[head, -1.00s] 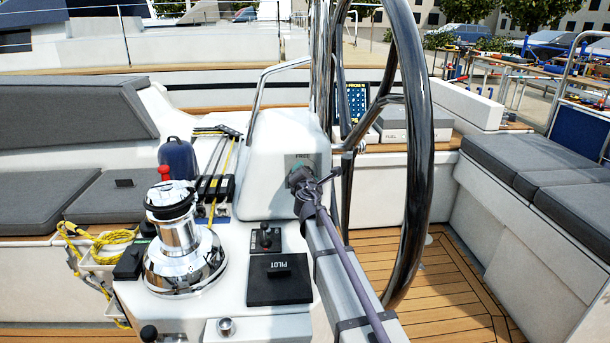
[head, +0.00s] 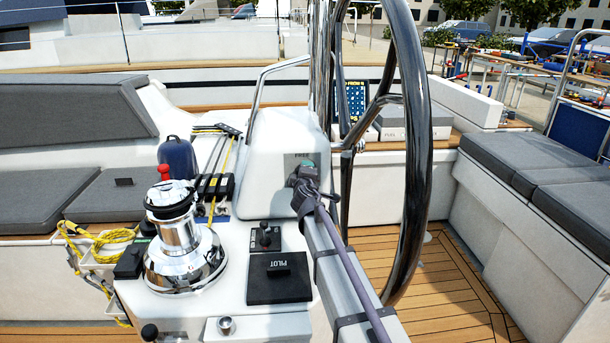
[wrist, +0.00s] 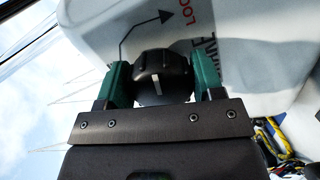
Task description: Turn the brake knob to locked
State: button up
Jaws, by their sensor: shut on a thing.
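The brake knob (wrist: 161,72) is round and black with a short white mark, which points almost straight at the gripper body in the wrist view. My gripper (wrist: 160,82) has one green finger on each side of the knob and is shut on it. A thin line with an arrowhead and cut-off lettering starting "LOC" are on the white panel (wrist: 225,50) beyond the knob. In the head view my gripper (head: 305,172) is at the front of the white pedestal (head: 280,150), just below the word "FREE". The knob is hidden there by the gripper.
The large steering wheel (head: 415,190) stands close to the right of my arm. A chrome winch (head: 180,250) with a red top and a black PILOT panel (head: 279,278) are at the left. Yellow rope (head: 95,236) hangs farther left. The teak floor (head: 450,290) is clear.

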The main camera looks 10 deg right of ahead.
jog(key=shift+f+m, duration=0.1)
jog(key=shift+m, duration=1.4)
jog(key=o, duration=0.9)
jog(key=p+v, duration=0.1)
jog(key=v, duration=1)
jog(key=shift+w, duration=0.1)
